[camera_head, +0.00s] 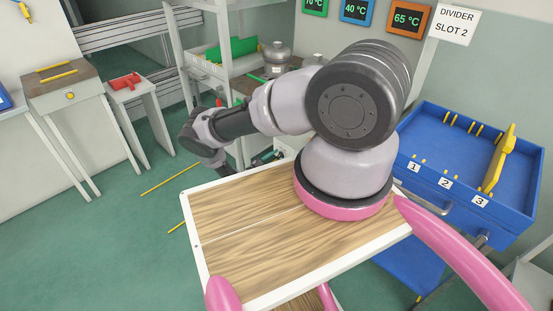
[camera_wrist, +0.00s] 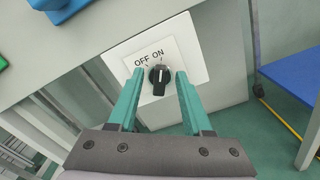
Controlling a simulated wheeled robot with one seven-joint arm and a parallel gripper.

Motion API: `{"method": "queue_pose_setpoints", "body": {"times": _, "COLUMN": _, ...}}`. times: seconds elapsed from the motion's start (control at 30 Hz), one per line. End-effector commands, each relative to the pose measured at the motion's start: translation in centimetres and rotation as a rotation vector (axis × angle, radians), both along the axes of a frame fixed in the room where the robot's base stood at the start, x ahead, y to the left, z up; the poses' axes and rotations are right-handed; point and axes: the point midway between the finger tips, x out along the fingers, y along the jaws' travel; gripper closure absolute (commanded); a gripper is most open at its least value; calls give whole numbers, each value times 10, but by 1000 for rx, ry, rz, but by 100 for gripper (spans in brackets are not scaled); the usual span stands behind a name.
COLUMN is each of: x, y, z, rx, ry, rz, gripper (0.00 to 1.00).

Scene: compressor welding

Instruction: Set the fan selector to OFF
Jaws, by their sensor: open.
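The fan selector (camera_wrist: 159,77) is a black rotary knob on a white plate (camera_wrist: 188,62) marked OFF and ON, in the wrist view. Its white pointer line is nearly upright in the picture and appears to point toward the ON mark. My gripper (camera_wrist: 158,73) has teal fingers, open, one on each side of the knob. A gap shows between the fingers and the knob, and I see no clear contact. In the head view, my arm reaches left and bends back down behind the wooden top; the knob's face cannot be made out there.
A wooden-topped surface (camera_head: 240,220) with a white rim lies in front of my arm. A shelf rack (camera_head: 226,66) stands behind it. A blue divider tray (camera_head: 425,130) with numbered slots is at right. Small tables (camera_head: 62,88) stand at left. Green floor (camera_head: 110,225) is open at lower left.

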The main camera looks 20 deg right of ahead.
Motion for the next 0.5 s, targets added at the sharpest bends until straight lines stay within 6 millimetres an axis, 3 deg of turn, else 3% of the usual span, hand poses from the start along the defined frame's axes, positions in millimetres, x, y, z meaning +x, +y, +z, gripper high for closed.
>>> {"method": "queue_pose_setpoints", "body": {"times": 0.1, "x": 0, "y": 0, "z": 0, "rx": 0, "ry": 0, "rz": 0, "gripper": 54}}
{"method": "queue_pose_setpoints", "body": {"times": 0.2, "x": 0, "y": 0, "z": 0, "rx": 0, "ry": 0, "rz": 0, "gripper": 92}}
{"method": "queue_pose_setpoints", "body": {"times": 0.23, "x": 0, "y": 0, "z": 0, "rx": 0, "ry": 0, "rz": 0, "gripper": 100}}
{"method": "queue_pose_setpoints", "body": {"times": 0.5, "x": 0, "y": 0, "z": 0, "rx": -3, "ry": 8, "rz": 0, "gripper": 100}}
